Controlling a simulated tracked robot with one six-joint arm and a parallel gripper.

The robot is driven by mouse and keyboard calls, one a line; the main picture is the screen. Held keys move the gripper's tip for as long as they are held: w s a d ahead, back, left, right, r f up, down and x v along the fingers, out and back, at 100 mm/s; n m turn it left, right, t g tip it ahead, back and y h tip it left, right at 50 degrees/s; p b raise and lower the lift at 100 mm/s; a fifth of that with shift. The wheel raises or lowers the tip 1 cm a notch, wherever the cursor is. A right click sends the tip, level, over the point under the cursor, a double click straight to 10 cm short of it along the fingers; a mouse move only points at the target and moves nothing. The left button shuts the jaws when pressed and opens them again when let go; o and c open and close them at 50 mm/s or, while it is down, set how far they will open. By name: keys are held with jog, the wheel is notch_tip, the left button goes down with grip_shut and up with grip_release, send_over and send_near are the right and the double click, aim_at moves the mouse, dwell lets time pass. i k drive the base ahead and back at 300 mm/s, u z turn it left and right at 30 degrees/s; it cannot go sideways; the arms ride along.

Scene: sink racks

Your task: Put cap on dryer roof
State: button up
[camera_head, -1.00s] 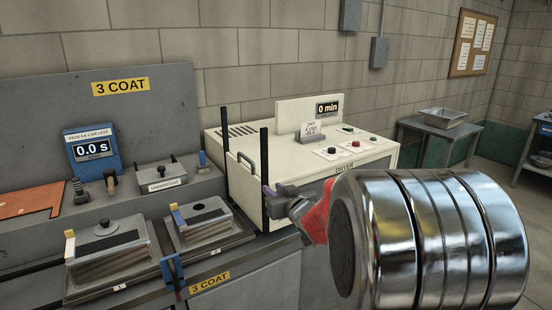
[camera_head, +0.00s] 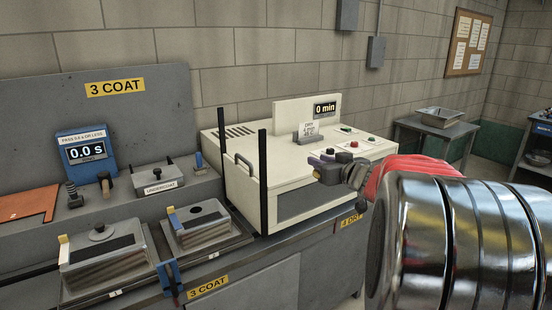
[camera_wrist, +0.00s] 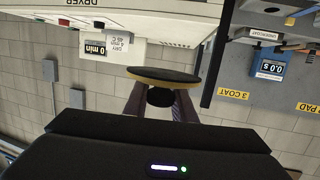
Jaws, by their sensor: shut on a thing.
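The cap, a dark round disc with a yellow rim (camera_wrist: 160,75) and a dark knob (camera_wrist: 160,97), is in my gripper in the upside-down wrist view. My gripper (camera_wrist: 160,103) is shut on the knob, with a finger on either side. In the head view my gripper (camera_head: 322,166) is in front of the white dryer's right part, and the cap cannot be made out clearly there. The dryer roof (camera_head: 228,147) is a pale flat top with a slotted vent at its back left. The dryer also shows in the wrist view (camera_wrist: 185,22).
Two black posts (camera_head: 263,180) stand at the dryer's front left. A sign holder (camera_head: 309,136) and buttons (camera_head: 345,129) are on the dryer's right top. Left are two tanks (camera_head: 105,255) (camera_head: 196,225) and an undercoat box (camera_head: 160,177). The left roof is clear.

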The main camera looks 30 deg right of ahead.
aim_at(275, 169)
jog(key=z, duration=0.05)
jog(key=i, duration=0.95)
jog(key=u, duration=0.05)
